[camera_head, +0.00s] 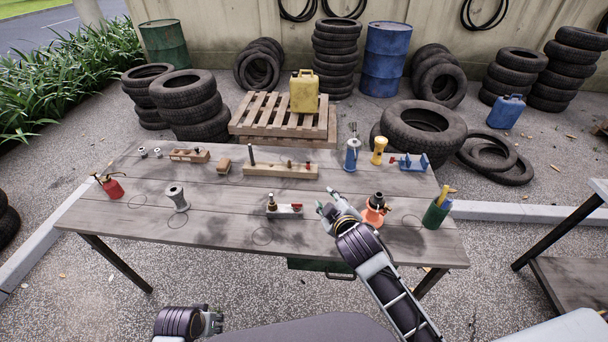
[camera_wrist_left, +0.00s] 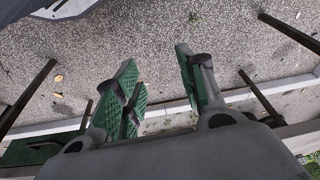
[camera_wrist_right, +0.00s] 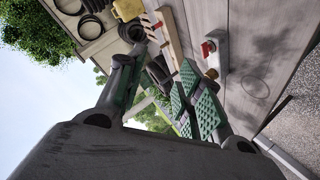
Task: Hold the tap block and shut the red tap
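The tap block (camera_head: 290,211) is a small pale block on the front middle of the table. It carries a brass fitting (camera_head: 272,201) on its left end and the red tap (camera_head: 297,206) near its right end. The red tap also shows in the right wrist view (camera_wrist_right: 207,48), upper right. My right gripper (camera_head: 326,207) is open and empty, just right of the block and apart from it. My left gripper (camera_head: 217,322) is in front of the table, well away from the block. The left wrist view shows its fingers (camera_wrist_left: 162,88) apart over gravel, with nothing between them.
An orange-red object (camera_head: 375,214) stands close right of my right gripper, with a green cup (camera_head: 436,214) beyond. A grey spool (camera_head: 177,198) and red oil can (camera_head: 111,187) stand left. A long wooden block (camera_head: 280,171) lies behind. Bare tabletop lies left of the block.

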